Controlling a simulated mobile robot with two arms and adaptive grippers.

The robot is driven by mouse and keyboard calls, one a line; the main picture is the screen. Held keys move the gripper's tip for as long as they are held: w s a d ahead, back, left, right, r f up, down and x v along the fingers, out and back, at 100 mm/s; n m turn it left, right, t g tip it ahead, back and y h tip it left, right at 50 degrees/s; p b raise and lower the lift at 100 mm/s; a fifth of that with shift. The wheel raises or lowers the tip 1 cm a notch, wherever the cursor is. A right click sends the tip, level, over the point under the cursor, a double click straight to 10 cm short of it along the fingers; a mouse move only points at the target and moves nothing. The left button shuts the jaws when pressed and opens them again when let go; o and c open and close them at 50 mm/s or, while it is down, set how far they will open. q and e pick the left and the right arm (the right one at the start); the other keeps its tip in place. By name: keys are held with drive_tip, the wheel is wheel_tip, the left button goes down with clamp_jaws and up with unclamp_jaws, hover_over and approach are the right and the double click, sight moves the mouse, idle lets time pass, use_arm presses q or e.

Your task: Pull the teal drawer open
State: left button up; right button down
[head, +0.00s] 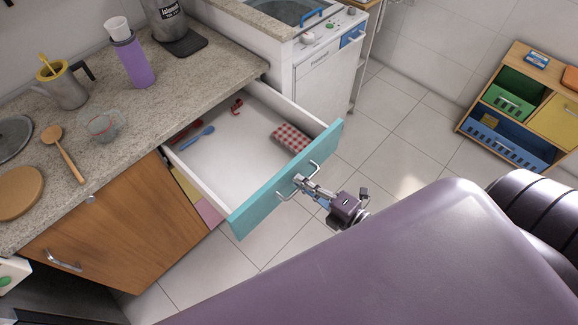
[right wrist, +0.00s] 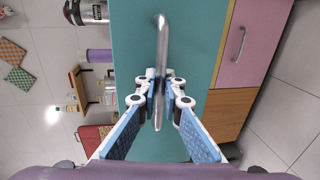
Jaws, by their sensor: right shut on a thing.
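The teal drawer (head: 250,207) is pulled well out from under the counter, its white inside showing in the head view. Its metal handle (head: 285,193) is on the teal front. My right gripper (head: 303,183) is at the handle. In the right wrist view the handle (right wrist: 161,40) runs between the fingers of my right gripper (right wrist: 158,98), which are shut on it. The teal front (right wrist: 190,50) fills the middle of that view. My left gripper is in neither view.
The drawer holds a red checked cloth (head: 291,137), a blue utensil (head: 197,138) and red items. A white appliance (head: 325,78) stands beside the drawer. Tiled floor (head: 395,135) is free to the right, up to a shelf with coloured bins (head: 510,104).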

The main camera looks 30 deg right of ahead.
drive_tip(key=v, duration=0.4)
drive_tip(key=shift+s+f, duration=0.1)
drive_tip(key=shift+f, duration=0.35)
drive_tip(key=c, duration=2.3)
unclamp_jaws()
drive_tip(key=shift+d, duration=0.1)
drive_tip(key=shift+c, duration=0.2)
drive_tip(key=v, duration=1.2)
